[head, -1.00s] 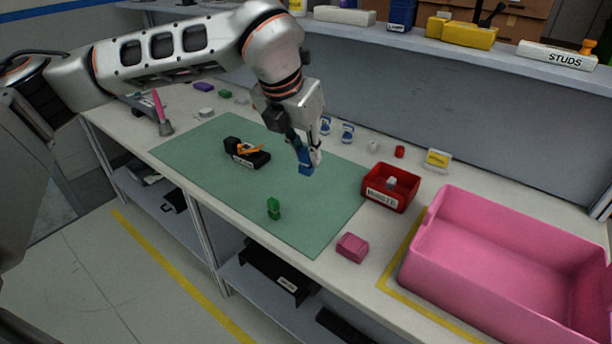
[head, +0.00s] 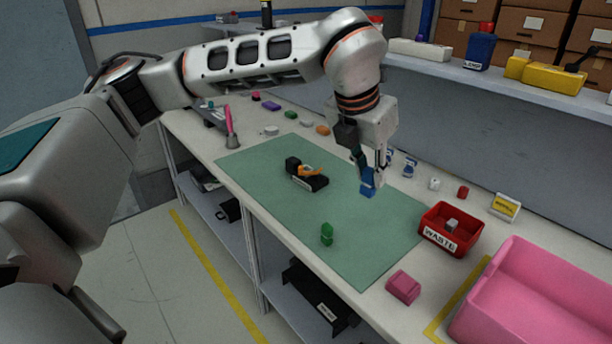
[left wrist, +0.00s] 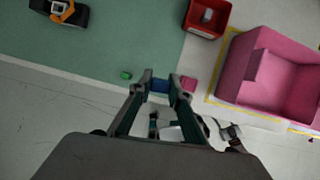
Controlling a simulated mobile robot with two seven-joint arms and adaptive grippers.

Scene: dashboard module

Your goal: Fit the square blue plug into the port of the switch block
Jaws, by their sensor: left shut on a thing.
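The blue plug (head: 367,188) is held between the fingers of my left gripper (head: 371,172), above the right part of the green mat. In the left wrist view the plug (left wrist: 160,86) shows between the two fingertips (left wrist: 160,80). The black switch block (head: 308,180), with an orange part on top, sits on the mat to the left of the gripper, apart from it. It also shows at the top left of the left wrist view (left wrist: 62,10). Its port cannot be made out. My right gripper is not in view.
A green piece (head: 327,234) stands on the mat (head: 262,190) in front. A red waste bin (head: 447,232), a pink block (head: 403,287) and a large pink bin (head: 540,295) are to the right. Several small items line the table's back.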

